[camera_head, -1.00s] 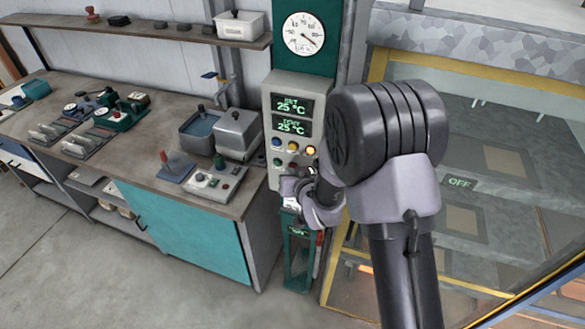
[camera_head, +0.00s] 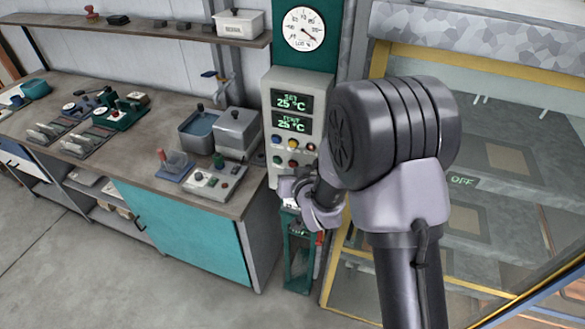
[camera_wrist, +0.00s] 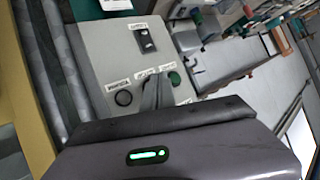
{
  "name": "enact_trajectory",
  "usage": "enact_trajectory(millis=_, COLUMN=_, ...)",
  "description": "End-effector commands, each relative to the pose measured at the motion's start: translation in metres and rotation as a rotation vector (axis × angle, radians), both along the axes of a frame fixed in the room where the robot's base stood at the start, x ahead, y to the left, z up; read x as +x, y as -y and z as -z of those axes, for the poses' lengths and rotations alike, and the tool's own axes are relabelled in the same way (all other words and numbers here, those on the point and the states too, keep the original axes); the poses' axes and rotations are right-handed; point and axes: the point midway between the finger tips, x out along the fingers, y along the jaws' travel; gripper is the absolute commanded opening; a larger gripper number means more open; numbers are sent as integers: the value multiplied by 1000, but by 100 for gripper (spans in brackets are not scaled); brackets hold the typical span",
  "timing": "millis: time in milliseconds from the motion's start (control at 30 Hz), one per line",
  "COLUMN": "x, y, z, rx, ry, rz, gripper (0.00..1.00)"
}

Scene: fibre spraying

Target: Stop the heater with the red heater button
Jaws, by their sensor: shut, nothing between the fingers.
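The grey control panel (camera_head: 268,110) stands upright left of my arm, with displays reading SET 25 °C and TEMP 25 °C. In the wrist view the lower panel (camera_wrist: 105,50) shows a black switch (camera_wrist: 145,38), a black round button (camera_wrist: 123,98) and a green button (camera_wrist: 175,78). My gripper (camera_wrist: 157,92) is shut and empty, its fingers between the black and green buttons. They cover the spot below the middle label; I cannot tell whether they touch it. No red heater button is clearly visible there.
A workbench (camera_head: 150,175) with tools and a metal bath stands left of the panel. Open floor lies at the lower left.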

Motion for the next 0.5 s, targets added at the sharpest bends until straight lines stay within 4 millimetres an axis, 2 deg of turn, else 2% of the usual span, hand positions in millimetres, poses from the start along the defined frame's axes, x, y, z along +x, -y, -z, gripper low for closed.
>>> enact_trajectory(millis=300, x=-3, y=-1, z=0, rx=0, ry=-1, rz=0, gripper=0)
enact_trajectory(millis=500, x=-19, y=-8, z=3, rx=0, ry=0, rz=-1, gripper=0)
